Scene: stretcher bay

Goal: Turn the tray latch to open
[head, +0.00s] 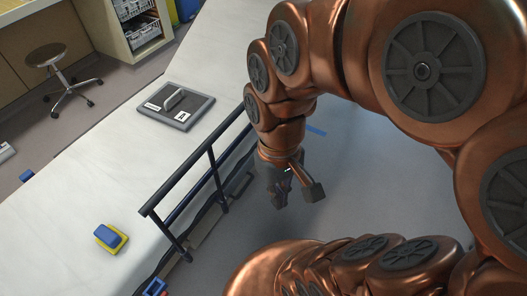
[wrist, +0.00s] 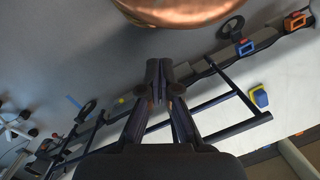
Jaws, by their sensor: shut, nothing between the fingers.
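A grey square plate (head: 203,108) lies on the white stretcher top in the head view. My gripper (head: 296,191) is to the right of and below the plate in the picture, beyond the side rail and apart from the latch. In the wrist view my gripper (wrist: 158,76) has its fingers together and empty. The latch cannot be made out in the wrist view.
A dark blue side rail (head: 180,184) stands along the stretcher (head: 75,190) between my gripper and the plate. A blue and yellow block (head: 110,238) lies on the stretcher. A stool (head: 60,78) and a shelf unit (head: 138,30) stand beyond it. Grey floor (head: 345,160) surrounds my gripper.

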